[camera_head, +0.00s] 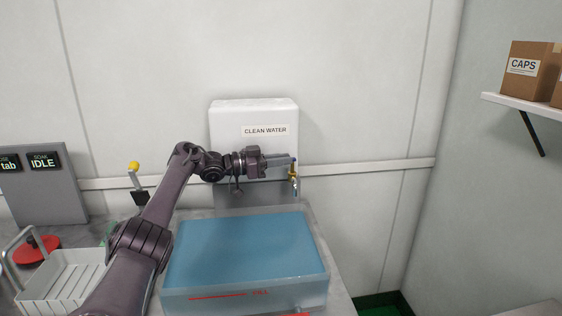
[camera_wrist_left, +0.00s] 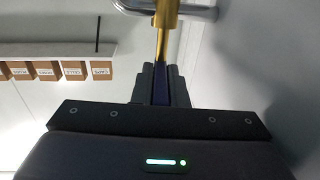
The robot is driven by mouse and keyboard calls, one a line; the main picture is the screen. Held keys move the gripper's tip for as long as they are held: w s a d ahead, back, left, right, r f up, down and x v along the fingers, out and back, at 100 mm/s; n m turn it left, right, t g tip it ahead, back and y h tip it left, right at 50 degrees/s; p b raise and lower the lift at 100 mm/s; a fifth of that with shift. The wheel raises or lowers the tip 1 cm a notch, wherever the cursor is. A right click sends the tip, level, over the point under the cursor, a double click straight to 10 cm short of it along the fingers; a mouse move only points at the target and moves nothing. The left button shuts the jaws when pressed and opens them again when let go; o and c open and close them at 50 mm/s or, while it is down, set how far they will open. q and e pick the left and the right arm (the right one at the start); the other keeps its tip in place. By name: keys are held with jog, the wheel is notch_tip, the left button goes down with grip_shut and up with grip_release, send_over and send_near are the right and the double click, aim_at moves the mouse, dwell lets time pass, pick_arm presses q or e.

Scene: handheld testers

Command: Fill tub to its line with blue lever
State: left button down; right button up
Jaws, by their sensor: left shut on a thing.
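The tub (camera_head: 318,290) stands on the counter below the tap, with blue water (camera_head: 245,248) inside. A red fill line (camera_head: 218,296) marks its front wall; I cannot tell exactly how the water level sits against it. The brass tap (camera_head: 293,176) comes out of the white CLEAN WATER tank; it also shows in the wrist view (camera_wrist_left: 165,14). My left gripper (camera_head: 282,162) reaches the tap and is shut on the blue lever (camera_wrist_left: 161,82), seen as a dark blue strip between the fingers. My right gripper is out of view.
The CLEAN WATER tank (camera_head: 250,113) is against the back wall. At left are a white rack (camera_head: 62,285), a red round object (camera_head: 38,249), a yellow-topped lever (camera_head: 134,168) and a grey panel with displays (camera_head: 45,192). A shelf (camera_head: 510,102) with boxes is at upper right.

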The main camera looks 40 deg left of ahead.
pick_arm(q)
jog(key=shift+r, duration=0.1)
jog(key=c, duration=1.4)
grip_release()
jog(key=shift+c, duration=0.2)
